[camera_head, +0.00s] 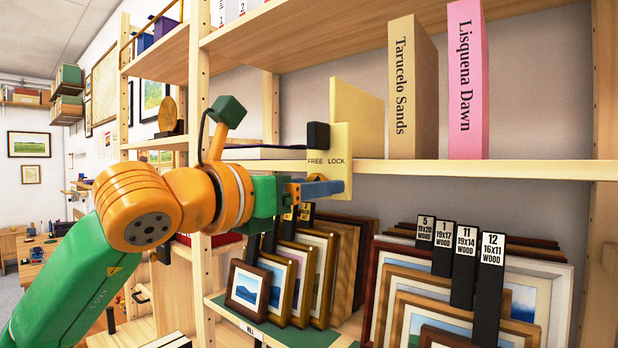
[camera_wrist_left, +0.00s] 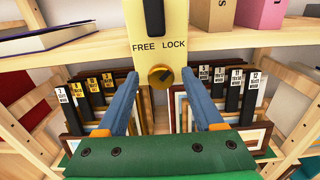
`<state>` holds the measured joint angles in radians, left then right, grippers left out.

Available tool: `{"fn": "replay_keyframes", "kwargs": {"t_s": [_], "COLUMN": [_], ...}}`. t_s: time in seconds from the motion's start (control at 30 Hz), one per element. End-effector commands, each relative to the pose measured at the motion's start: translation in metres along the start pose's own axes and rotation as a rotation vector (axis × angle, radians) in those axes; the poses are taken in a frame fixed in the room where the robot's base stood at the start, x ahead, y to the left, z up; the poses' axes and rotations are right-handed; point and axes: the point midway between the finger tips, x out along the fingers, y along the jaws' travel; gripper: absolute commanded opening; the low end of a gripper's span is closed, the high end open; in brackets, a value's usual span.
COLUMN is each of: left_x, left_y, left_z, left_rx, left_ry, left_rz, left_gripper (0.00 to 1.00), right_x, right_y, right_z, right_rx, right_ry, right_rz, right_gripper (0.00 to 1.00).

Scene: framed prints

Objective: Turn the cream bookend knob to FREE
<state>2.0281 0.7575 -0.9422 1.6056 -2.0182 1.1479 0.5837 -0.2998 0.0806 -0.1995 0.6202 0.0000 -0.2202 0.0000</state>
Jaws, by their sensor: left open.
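The cream bookend (camera_head: 356,118) stands on the upper shelf, with a plate (camera_wrist_left: 160,22) marked FREE on the left and LOCK on the right. A black handle (camera_head: 318,136) sits above the words. The gold knob (camera_wrist_left: 160,76) is below them; its dark mark seems to slant up and right, toward LOCK. My right gripper is in neither view.
Tarucelo Sands (camera_head: 413,90) and Lisquena Dawn (camera_head: 467,80) stand right of the bookend. A flat book (camera_head: 262,153) lies to its left. Below the shelf edge (camera_head: 480,169), framed prints (camera_head: 460,295) and black numbered dividers (camera_head: 489,270) fill the lower shelf close under my gripper.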

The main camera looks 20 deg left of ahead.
Motion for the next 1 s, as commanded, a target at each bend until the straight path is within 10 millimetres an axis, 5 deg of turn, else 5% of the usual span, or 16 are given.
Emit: {"fn": "replay_keyframes", "kwargs": {"t_s": [0.1,0.37,0.67,1.0], "left_x": [0.0,0.0,0.0,0.0], "left_y": [0.0,-0.001,-0.001,-0.002], "left_z": [-0.001,-0.001,-0.002,-0.004], "left_rx": [0.0,0.0,-0.024,-0.239], "left_ry": [0.0,0.0,-0.001,-0.001], "left_rz": [-0.001,-0.002,-0.003,-0.004], "left_gripper": [0.69,0.0,0.0,0.0], "right_x": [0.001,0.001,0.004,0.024], "right_y": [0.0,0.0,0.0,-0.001], "right_z": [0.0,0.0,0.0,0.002], "right_rx": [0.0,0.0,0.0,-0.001], "right_ry": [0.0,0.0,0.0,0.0], "right_rz": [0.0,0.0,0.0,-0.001], "right_gripper": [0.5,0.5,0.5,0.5]}}
